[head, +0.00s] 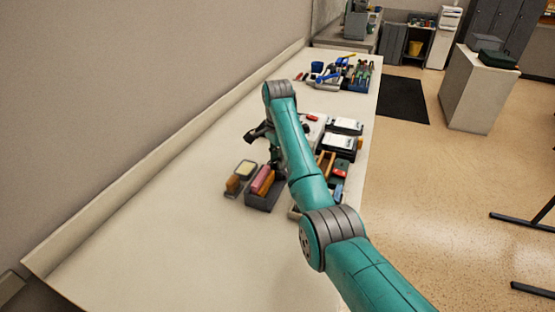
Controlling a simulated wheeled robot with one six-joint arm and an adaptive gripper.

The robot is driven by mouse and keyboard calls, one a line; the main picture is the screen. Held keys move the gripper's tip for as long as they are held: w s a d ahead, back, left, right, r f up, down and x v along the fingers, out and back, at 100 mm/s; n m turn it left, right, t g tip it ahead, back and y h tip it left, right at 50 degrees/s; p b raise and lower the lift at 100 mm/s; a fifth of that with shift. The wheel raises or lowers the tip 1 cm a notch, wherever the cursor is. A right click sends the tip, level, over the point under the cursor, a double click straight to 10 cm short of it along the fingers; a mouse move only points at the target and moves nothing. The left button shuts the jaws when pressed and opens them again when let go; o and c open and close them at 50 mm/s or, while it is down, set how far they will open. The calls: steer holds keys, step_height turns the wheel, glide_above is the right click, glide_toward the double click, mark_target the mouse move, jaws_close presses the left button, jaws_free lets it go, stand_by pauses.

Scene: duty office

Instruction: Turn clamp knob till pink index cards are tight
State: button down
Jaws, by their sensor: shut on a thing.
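In the head view, the pink index cards (263,180) stand as a block in a dark grey holder (265,205) on the long bench. My gripper (275,162) is a dark shape pointing down at the far right end of this holder, partly behind my teal arm. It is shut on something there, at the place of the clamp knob. The knob and my fingertips are too small and hidden to make out. I cannot tell how tightly the cards sit.
A small tray (232,193) with a brown piece and a pale yellow block stands just left of the holder. Right of my arm are black-and-white boxes (340,145) and small trays. Blue tools (345,75) lie farther back. The bench's left and front are clear.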

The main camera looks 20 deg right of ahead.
stand_by(0.3)
steer(key=c, duration=1.1)
jaws_free()
steer(key=shift+c, duration=0.2)
